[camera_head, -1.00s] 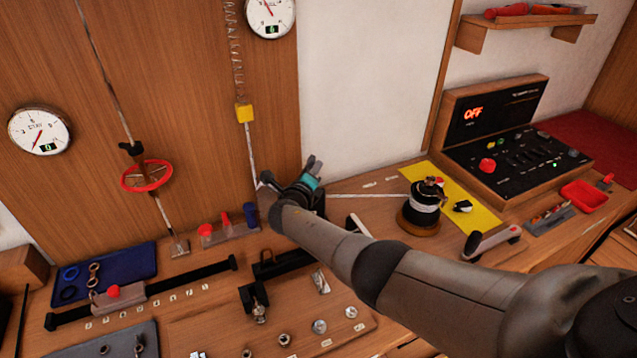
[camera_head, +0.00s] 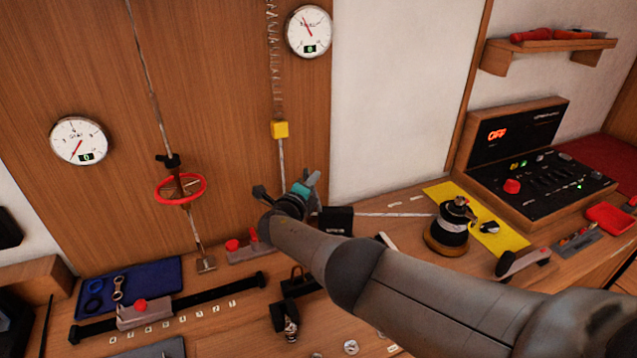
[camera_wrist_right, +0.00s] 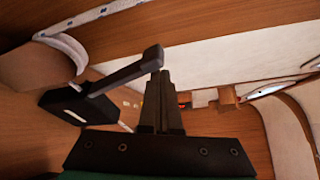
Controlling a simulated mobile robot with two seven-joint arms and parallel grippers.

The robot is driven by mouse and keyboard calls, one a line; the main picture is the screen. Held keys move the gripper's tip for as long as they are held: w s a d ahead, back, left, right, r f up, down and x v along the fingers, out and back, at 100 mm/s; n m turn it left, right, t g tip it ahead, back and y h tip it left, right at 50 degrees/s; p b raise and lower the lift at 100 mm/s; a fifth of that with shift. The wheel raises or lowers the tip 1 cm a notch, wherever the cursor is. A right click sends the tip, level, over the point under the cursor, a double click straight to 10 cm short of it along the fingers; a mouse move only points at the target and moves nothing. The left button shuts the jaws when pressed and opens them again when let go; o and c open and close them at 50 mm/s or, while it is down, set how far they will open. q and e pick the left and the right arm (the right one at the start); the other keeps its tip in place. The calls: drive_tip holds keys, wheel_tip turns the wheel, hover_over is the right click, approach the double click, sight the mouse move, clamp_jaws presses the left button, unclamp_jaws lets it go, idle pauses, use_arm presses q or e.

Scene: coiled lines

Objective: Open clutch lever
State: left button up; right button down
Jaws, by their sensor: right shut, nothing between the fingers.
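The clutch is a black block (camera_head: 336,220) on the bench, with a pale line running from it to the winch. In the right wrist view the same block (camera_wrist_right: 85,108) carries a black lever (camera_wrist_right: 125,72) angled away from its body. My right gripper (camera_head: 312,182) is above and left of the block in the head view. Its shut fingers (camera_wrist_right: 163,78) hold nothing; their tips are close beside the lever's free end. I cannot tell if they touch it. The lever is hidden or unclear in the head view. My left gripper is not in view.
A red handwheel (camera_head: 180,188) and a yellow block (camera_head: 280,129) are on the wooden panel. A slider rail (camera_head: 200,298) lies at the front left.

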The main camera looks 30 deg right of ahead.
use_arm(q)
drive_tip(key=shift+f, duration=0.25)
use_arm(e)
drive_tip(key=shift+w+a, duration=0.2)
drive_tip(key=shift+a, duration=0.15)
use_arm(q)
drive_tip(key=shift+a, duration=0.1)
use_arm(e)
drive_tip(key=shift+a+f, duration=0.1)
drive_tip(key=shift+a, duration=0.15)
drive_tip(key=s+d+r+p, duration=0.1)
drive_tip(key=d+p, duration=0.1)
drive_tip(key=d, duration=0.2)
use_arm(q)
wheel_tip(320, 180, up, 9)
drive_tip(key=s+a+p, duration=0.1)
drive_tip(key=p, duration=0.5)
drive_tip(key=shift+p, duration=0.4)
use_arm(e)
drive_tip(key=f+v, duration=0.1)
drive_tip(key=v, duration=0.9)
drive_tip(key=shift+s+f, duration=0.4)
drive_tip(key=shift+s, duration=0.1)
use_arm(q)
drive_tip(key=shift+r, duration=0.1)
use_arm(e)
drive_tip(key=shift+d, duration=0.15)
